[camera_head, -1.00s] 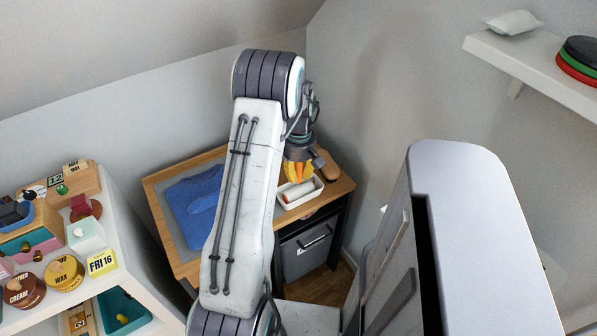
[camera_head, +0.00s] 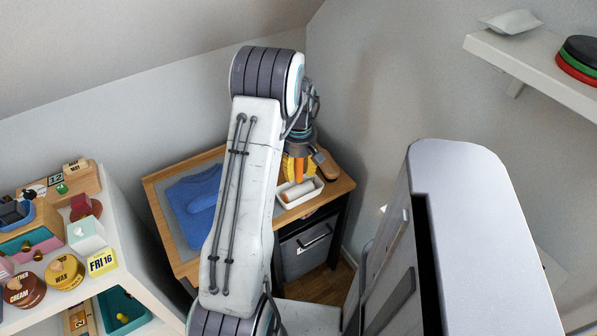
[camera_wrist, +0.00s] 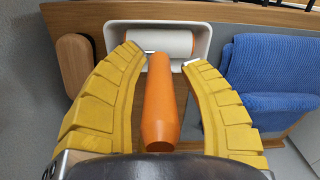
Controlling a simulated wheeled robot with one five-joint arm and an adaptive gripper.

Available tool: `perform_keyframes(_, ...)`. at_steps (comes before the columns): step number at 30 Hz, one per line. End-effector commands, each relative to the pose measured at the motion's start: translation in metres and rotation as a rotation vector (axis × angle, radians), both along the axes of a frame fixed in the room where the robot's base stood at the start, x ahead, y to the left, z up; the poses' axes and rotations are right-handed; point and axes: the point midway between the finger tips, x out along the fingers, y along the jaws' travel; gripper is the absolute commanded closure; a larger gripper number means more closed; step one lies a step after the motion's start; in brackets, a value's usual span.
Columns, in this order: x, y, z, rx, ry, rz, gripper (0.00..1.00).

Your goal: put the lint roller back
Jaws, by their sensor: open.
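The lint roller has a white roll (camera_wrist: 170,44) and an orange handle (camera_wrist: 160,105). In the wrist view its roll lies in a white tray (camera_wrist: 112,38), and the handle points toward the camera. My gripper (camera_wrist: 165,60) is open, with one yellow finger on each side of the handle and visible gaps between. In the head view my gripper (camera_head: 299,172) hangs over the tray (camera_head: 312,193), with the orange handle below it and the white roll (camera_head: 296,192) in the tray.
The tray stands on a wooden-topped table (camera_head: 340,185) beside a wooden-handled item (camera_head: 324,160). A folded blue garment (camera_head: 193,195) lies on a grey mat to the left. A crowded white shelf unit (camera_head: 125,240) stands left; a wall shelf (camera_head: 530,70) is upper right.

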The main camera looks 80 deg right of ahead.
Motion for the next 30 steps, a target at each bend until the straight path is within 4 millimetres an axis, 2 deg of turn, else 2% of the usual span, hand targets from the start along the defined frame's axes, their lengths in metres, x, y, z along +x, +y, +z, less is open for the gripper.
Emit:
perform_keyframes(9,-0.001,-0.001,0.055,-0.004,0.001,0.0,0.6)
perform_keyframes(15,-0.001,-0.001,0.085,-0.004,0.0,0.0,0.6)
perform_keyframes(21,-0.001,-0.001,0.103,-0.001,0.0,0.0,0.6)
perform_keyframes(30,0.003,0.0,0.111,-0.002,0.0,0.005,0.6)
